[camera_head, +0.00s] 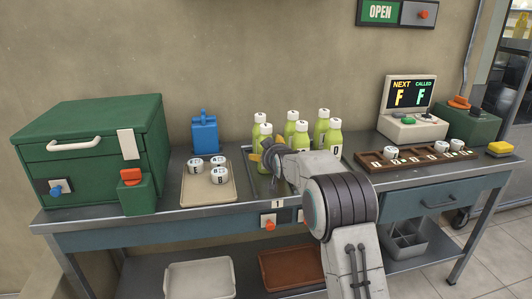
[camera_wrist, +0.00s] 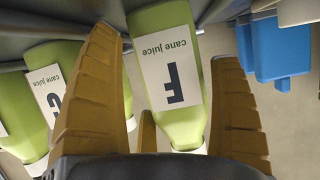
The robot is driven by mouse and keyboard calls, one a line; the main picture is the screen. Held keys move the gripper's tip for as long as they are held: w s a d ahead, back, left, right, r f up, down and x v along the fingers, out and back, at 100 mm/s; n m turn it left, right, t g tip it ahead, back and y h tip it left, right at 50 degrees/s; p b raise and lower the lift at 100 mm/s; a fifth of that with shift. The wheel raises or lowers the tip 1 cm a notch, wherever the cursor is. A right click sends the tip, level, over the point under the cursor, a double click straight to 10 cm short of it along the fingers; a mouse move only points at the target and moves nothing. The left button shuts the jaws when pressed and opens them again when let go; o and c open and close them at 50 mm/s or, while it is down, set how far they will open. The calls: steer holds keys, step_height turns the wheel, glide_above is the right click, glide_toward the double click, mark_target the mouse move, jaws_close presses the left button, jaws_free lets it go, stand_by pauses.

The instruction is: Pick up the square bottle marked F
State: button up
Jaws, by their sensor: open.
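The square bottle marked F (camera_wrist: 172,80) is green with a white cap and a "cane juice" label, which reads upside down in the wrist view. It lies between the two yellow fingers of my gripper (camera_wrist: 166,48), which are spread with a gap on either side of it. Other green bottles (camera_wrist: 62,85) stand to its left there. In the head view my gripper (camera_head: 262,152) is at the left front of the group of green bottles (camera_head: 301,137) on a tray. My gripper partly hides the front left bottle, and no F can be read there.
A tray with white lidded cups (camera_head: 187,189) and a blue dispenser (camera_head: 204,136) stand left of the bottles, near a green box (camera_head: 95,145). A brown rack (camera_head: 430,156) and a screen reading F (camera_head: 410,93) are at right. Neighbouring bottles stand close.

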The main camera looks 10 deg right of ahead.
steer(key=c, duration=0.9)
steer(key=shift+r, duration=0.1)
steer(key=shift+c, duration=0.6)
steer(key=shift+r, duration=0.1)
